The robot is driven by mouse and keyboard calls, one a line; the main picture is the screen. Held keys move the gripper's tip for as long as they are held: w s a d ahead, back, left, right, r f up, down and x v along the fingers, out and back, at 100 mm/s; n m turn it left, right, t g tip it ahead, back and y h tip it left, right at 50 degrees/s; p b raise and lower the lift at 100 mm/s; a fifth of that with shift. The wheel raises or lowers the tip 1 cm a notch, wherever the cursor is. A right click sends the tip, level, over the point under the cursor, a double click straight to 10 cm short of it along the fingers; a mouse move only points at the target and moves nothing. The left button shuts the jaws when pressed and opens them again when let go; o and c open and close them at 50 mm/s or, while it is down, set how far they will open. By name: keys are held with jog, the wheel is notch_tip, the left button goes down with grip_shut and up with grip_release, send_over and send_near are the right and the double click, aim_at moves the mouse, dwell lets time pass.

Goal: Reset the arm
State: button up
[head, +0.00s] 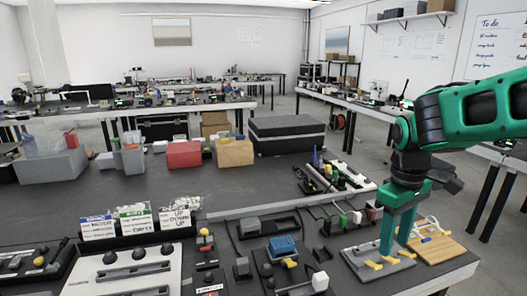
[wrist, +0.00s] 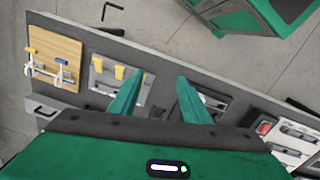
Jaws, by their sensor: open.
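My green arm reaches in from the right of the head view. My gripper (head: 395,243) points down over the right end of the dark workbench (head: 235,195). Its two green fingers are apart, with nothing between them. In the wrist view the open fingers (wrist: 160,80) reach over the bench edge area. I cannot tell the exact height of the fingertips above the bench.
A wooden board with clamps (head: 446,248) lies at the bench's right end. Labelled bins (head: 138,221), a red box (head: 183,154), a tan box (head: 235,152) and a black case (head: 286,135) stand on the bench. Several small fixtures crowd its front. Grey floor (head: 490,205) lies right of it.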

jog(key=s+d+f+m, duration=0.1)
jog(key=s+d+m, duration=0.4)
jog(key=s, duration=0.5)
jog(key=s+d+f+m, duration=0.2)
jog(key=s+d+m, duration=0.3)
jog(key=s, duration=0.5)
jog(key=shift+s+d+f+m+y, duration=0.2)
jog(key=shift+s+d+m+y, duration=0.15)
jog(key=shift+m, duration=0.65)
jog(key=shift+w, duration=0.15)
jog(key=shift+w+f, duration=0.25)
jog(key=shift+w, duration=0.35)
